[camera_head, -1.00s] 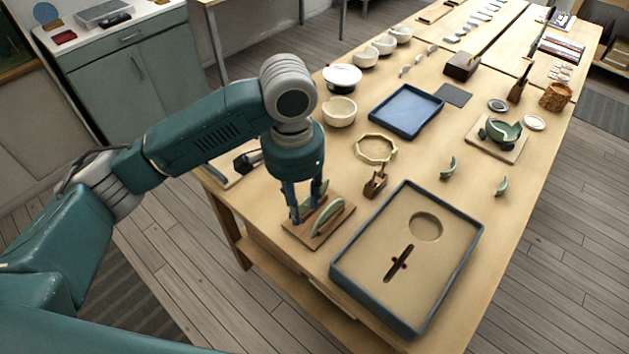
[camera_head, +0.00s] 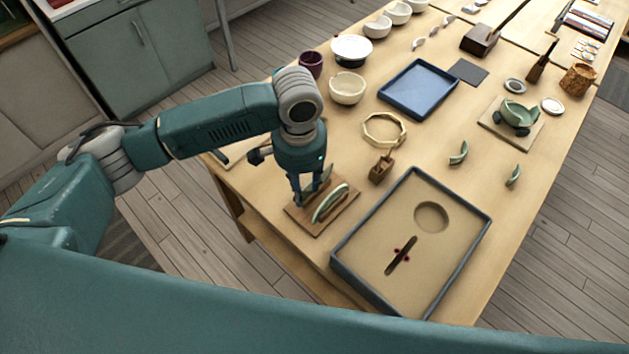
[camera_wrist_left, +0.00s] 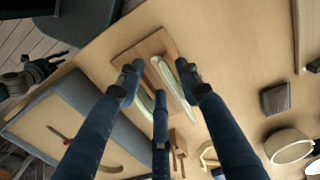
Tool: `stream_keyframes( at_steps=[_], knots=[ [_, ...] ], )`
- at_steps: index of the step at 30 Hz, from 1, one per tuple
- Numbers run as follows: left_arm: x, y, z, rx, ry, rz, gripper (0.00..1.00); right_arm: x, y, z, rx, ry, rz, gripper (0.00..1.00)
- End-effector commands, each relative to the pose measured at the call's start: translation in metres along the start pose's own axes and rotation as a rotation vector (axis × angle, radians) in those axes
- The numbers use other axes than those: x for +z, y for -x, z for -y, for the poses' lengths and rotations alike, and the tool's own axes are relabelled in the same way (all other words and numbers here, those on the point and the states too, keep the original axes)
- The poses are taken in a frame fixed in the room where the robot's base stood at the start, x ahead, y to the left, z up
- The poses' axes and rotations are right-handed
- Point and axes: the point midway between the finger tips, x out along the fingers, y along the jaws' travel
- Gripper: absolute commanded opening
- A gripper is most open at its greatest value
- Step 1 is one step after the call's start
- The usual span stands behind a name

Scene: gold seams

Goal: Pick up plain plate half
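A wooden rack (camera_head: 341,208) stands near the table's left front edge and holds two pale green plate halves on edge. The front plate half (camera_head: 331,204) shows clearly; the rear one (camera_head: 327,174) is partly hidden by my left gripper (camera_head: 309,190). That gripper points down over the rack. In the left wrist view the gripper (camera_wrist_left: 158,80) is open, its fingers spread around the rack's slots. One plate half (camera_wrist_left: 171,77) shows between the fingertips, and the other (camera_wrist_left: 146,101) is partly behind them. Contact cannot be told. My right gripper is not in view.
A grey-rimmed sand tray (camera_head: 455,256) lies right of the rack. A small wooden block tool (camera_head: 380,170) and an octagonal ring (camera_head: 385,130) are behind it. A blue tray (camera_head: 418,88), bowls (camera_head: 347,88) and a holder with a green broken bowl (camera_head: 497,126) stand farther back.

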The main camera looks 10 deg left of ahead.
Motion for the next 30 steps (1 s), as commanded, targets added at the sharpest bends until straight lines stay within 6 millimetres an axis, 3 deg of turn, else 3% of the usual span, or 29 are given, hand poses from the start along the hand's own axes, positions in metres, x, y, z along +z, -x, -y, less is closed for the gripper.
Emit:
stream_keyframes(
  at_steps=[4, 12, 13, 18, 30],
  knots=[
    [0.001, -0.017, 0.0, 0.0, -0.001, 0.001, 0.35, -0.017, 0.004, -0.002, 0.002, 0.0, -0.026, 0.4],
    [0.0, -0.022, 0.0, -0.001, -0.002, -0.001, 0.35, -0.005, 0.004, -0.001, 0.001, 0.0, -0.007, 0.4],
    [0.0, -0.022, 0.0, -0.001, -0.002, -0.001, 0.33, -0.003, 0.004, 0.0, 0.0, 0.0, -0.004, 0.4],
    [0.0, -0.021, 0.0, 0.0, -0.002, -0.001, 0.0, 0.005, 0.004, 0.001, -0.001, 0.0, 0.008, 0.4],
    [-0.001, -0.019, 0.0, 0.0, -0.002, -0.003, 0.0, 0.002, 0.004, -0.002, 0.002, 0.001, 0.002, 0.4]
  ],
)
